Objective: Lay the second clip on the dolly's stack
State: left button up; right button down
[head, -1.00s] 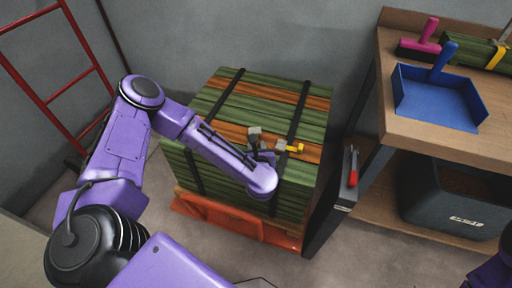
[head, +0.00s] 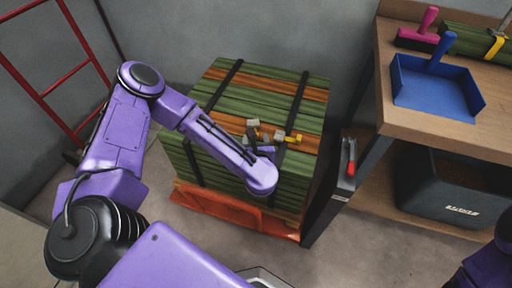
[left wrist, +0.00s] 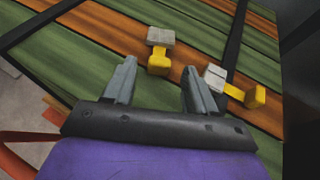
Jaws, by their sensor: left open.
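The stack of green and orange-brown boards (head: 222,97), bound with black straps, sits on the orange dolly (head: 222,209). Two clips with grey blocks and yellow parts lie on its top. One clip (left wrist: 158,58) is just beyond my left fingertips in the left wrist view, roughly in line with the gap. The other clip (left wrist: 246,95) lies to the right, close beside the right finger. In the head view it is the right clip (head: 293,138). My left gripper (left wrist: 158,78) is open and empty over the boards. My right gripper is out of view.
A wooden bench (head: 430,132) stands at the right with a blue dustpan (head: 435,90), a pink-handled brush (head: 420,32) and more green boards. A dark bin (head: 440,188) sits on its lower shelf. A red ladder-like frame (head: 45,75) stands at the left.

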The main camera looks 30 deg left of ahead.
pick_arm(q)
jog(key=v, duration=0.9)
jog(key=shift+s+d+r+p, duration=0.15)
jog(key=shift+s+d+p, duration=0.1)
jog(key=shift+s+p, duration=0.05)
